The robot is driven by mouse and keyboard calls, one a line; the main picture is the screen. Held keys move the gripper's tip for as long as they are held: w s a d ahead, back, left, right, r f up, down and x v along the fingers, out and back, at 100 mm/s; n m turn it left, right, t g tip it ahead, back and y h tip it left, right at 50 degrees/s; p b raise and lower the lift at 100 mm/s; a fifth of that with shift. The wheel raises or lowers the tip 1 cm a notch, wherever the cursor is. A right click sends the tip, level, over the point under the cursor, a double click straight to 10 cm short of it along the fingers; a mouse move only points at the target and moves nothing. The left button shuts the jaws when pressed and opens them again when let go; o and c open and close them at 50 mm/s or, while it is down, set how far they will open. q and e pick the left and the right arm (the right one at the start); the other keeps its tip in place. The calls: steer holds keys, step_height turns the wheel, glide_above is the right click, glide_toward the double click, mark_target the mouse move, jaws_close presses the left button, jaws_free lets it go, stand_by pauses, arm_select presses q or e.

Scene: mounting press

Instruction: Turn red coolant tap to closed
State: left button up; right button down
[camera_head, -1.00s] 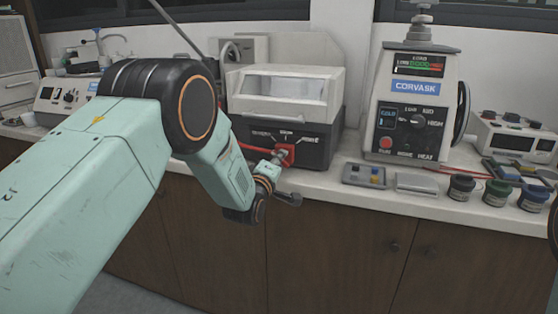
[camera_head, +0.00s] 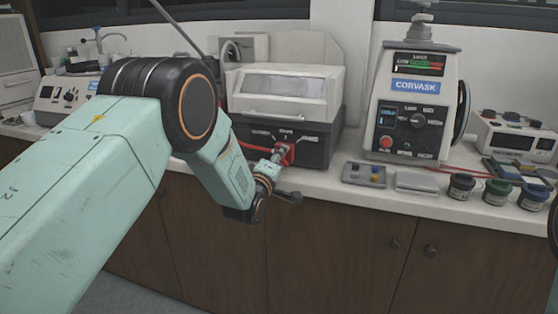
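The red coolant tap (camera_head: 287,153) is on the front of the black base of a white-topped machine (camera_head: 284,92), in the middle of the view. A red hose or bar runs left from it. My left arm comes in from the left, and its gripper (camera_head: 283,163) is at the tap, with part of it over the tap's front. A dark finger part points right, below the tap. The fingers are small and partly hidden by the wrist, so I cannot tell whether they grip the tap. My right gripper is out of view.
The white CORVASK press (camera_head: 415,110) stands right of the machine. A small tray (camera_head: 364,184), a flat grey plate (camera_head: 416,184) and lidded jars (camera_head: 461,187) lie along the counter's front edge. A control box (camera_head: 512,138) is at far right. Cabinet doors (camera_head: 335,250) are below.

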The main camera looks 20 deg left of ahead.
arm_select(q)
steer(key=shift+s, duration=0.1)
steer(key=s, duration=1.1)
steer(key=shift+s+a, duration=0.2)
steer(key=shift+s, duration=0.2)
steer(key=s+f+m+g, duration=1.05)
steer(key=s+f, duration=0.75)
steer(key=f, duration=0.3)
steer(key=s+f+m+g, duration=0.1)
steer(key=s+f+g, duration=0.2)
steer(key=s, duration=1)
steer(key=s+f+m+g, duration=0.2)
steer(key=s+f+g, duration=0.2)
steer(key=s, duration=0.9)
step_height(320, 180, down, 2)
steer(key=shift+s+a+f+y, duration=0.1)
steer(key=shift+s+a+y, duration=0.05)
steer(key=shift+a+y, duration=0.15)
steer(key=shift+g, duration=0.25)
